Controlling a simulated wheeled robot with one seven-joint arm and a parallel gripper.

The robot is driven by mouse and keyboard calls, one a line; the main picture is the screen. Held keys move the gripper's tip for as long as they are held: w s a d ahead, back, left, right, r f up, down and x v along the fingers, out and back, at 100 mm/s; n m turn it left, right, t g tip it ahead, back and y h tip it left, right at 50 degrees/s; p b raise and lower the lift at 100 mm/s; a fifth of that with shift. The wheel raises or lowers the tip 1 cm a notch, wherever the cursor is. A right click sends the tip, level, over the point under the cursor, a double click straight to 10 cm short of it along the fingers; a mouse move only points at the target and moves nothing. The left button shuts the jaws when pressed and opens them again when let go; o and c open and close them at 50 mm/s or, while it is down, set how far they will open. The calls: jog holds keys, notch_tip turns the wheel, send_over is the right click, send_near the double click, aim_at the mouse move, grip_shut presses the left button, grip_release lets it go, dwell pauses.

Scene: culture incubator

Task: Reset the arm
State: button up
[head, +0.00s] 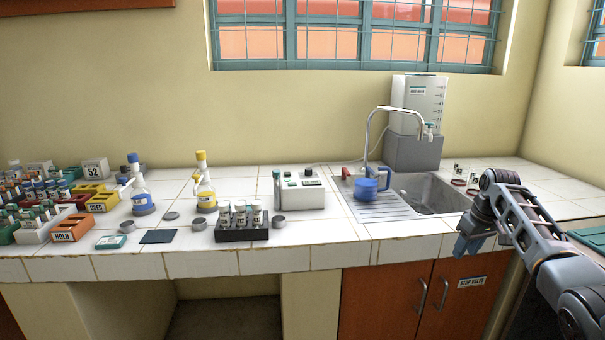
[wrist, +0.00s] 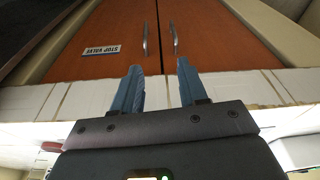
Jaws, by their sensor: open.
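My gripper (head: 468,245) is at the right in the head view, in front of the counter edge by the sink. Its two blue fingers also show in the wrist view (wrist: 160,88), spread apart with nothing between them. In the wrist view they point toward the orange cabinet doors (wrist: 205,40) below the counter. My arm reaches in from the lower right of the head view, bent at a joint above the sink's right side.
The tiled counter (head: 330,228) holds a sink (head: 430,190), a blue jug (head: 370,186), a rack of vials (head: 241,234), wash bottles (head: 203,185), a small white device (head: 300,190) and several tube racks at the left. A water tank (head: 418,105) stands behind the sink. Free room lies before the cabinets.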

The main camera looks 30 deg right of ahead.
jog(key=w+a+f+n+t, duration=0.1)
jog(key=w+a+f+t, duration=0.15)
jog(key=a+f, duration=0.7)
jog(key=w+a+f+t, duration=0.1)
jog(key=w+a+f, duration=0.35)
jog(key=a, duration=0.85)
jog(key=s+a+f+t, duration=0.1)
jog(key=s+a+f, duration=0.1)
jog(key=s+a, duration=0.35)
jog(key=s+a+f+t, duration=0.1)
jog(key=s+a+f, duration=0.1)
jog(key=a, duration=0.6)
jog(key=s+a+f+t, duration=0.1)
jog(key=s+a+f, duration=0.25)
jog(key=a, duration=0.35)
jog(key=s+a+r+t, duration=0.1)
jog(key=s+a+r, duration=0.3)
jog(key=s, duration=0.5)
jog(key=s+a+r+t, duration=0.2)
jog(key=s+a+r, duration=0.25)
jog(key=s, duration=0.45)
jog(key=s+r+n+t, duration=0.2)
jog(key=s+r+t, duration=0.1)
jog(key=s+r, duration=1.1)
notch_tip(320, 180, up, 4)
jog(key=shift+s+a+r+y, duration=0.2)
jog(key=shift+a+r+y, duration=0.05)
jog(key=shift+a+y, duration=0.05)
